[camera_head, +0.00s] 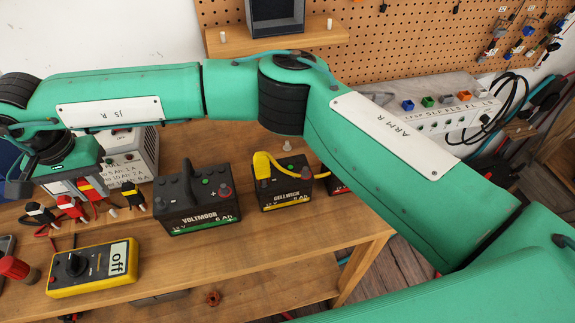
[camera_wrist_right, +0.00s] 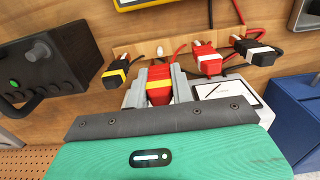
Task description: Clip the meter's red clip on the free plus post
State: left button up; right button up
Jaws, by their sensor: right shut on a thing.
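My right gripper (camera_wrist_right: 158,84) is shut on a red clip with a yellow band (camera_wrist_right: 160,90). In the head view the right gripper (camera_head: 84,190) is at the left of the bench, beside the clip row; I cannot tell whether the clip is lifted clear. The yellow meter (camera_head: 92,268) lies in front, its display reading "off". The Voltmoor battery (camera_head: 197,201) has a red post (camera_head: 225,191) with nothing on it. The left gripper is out of view.
A black clip with a yellow band (camera_wrist_right: 115,74), a red white-banded clip (camera_wrist_right: 207,62) and a black white-banded clip (camera_wrist_right: 256,52) flank the gripper. A grey charger (camera_head: 132,155) stands behind. Bench space before the batteries is clear.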

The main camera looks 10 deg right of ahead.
dwell(0.3)
notch_tip(320, 180, up, 9)
jog(key=p, duration=0.5)
jog(key=shift+f, duration=0.2)
notch_tip(320, 180, up, 8)
jog(key=f+p, duration=0.1)
jog(key=p, duration=0.3)
pick_arm(q)
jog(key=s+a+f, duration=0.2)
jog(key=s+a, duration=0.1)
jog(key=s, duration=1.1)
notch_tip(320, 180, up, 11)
jog(key=p, duration=1.1)
pick_arm(e)
jog(key=r, duration=0.1)
send_over(306, 168)
notch_tip(306, 168, down, 10)
jog(key=b, duration=0.5)
pick_arm(q)
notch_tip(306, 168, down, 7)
jog(key=b, duration=0.2)
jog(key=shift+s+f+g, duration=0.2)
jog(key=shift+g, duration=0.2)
pick_arm(e)
jog(key=shift+f, duration=0.65)
